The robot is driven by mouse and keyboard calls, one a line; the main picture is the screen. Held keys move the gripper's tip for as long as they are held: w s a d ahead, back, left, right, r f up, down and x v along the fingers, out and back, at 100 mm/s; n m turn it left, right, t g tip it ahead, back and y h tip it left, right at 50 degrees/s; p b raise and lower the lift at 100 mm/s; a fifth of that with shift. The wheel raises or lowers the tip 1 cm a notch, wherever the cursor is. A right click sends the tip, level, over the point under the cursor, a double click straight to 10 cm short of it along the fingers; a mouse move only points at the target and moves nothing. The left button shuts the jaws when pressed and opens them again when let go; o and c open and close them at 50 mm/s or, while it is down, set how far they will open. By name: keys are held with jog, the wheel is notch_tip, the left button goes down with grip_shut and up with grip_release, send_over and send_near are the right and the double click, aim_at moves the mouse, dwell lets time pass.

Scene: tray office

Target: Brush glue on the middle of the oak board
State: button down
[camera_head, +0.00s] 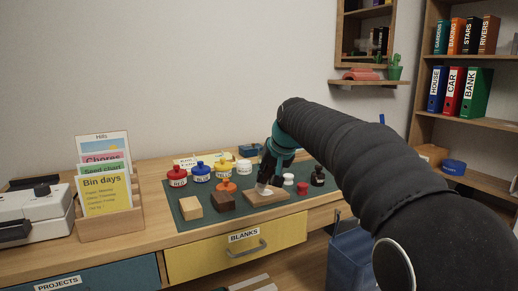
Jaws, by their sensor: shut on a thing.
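A mid-brown board (279,197), which looks like the oak one, lies flat on the dark green mat (178,187). A paler block (192,208) and a dark brown block (222,203) lie to its left. My gripper (266,174) points down over the brown board, shut on what looks like a brush. A pale tip (262,189) shows below the fingers, over the board's left-middle part. I cannot tell whether the tip touches the wood. The fingers hide most of the brush, and any glue on the board is too small to make out.
Red (177,177), blue (201,173) and yellow (223,168) pots stand behind the blocks, with an orange-topped pot (226,187) nearer. A white pot (289,179), small red item (303,188) and black pot (318,177) stand right of my gripper. A card rack (110,220) stands left.

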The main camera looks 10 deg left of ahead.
jog(key=shift+s+a, duration=0.4)
jog(key=shift+a, duration=0.25)
notch_tip(320, 180, up, 8)
jog(key=p, duration=0.2)
jog(key=shift+p, duration=0.35)
jog(key=shift+s, duration=0.15)
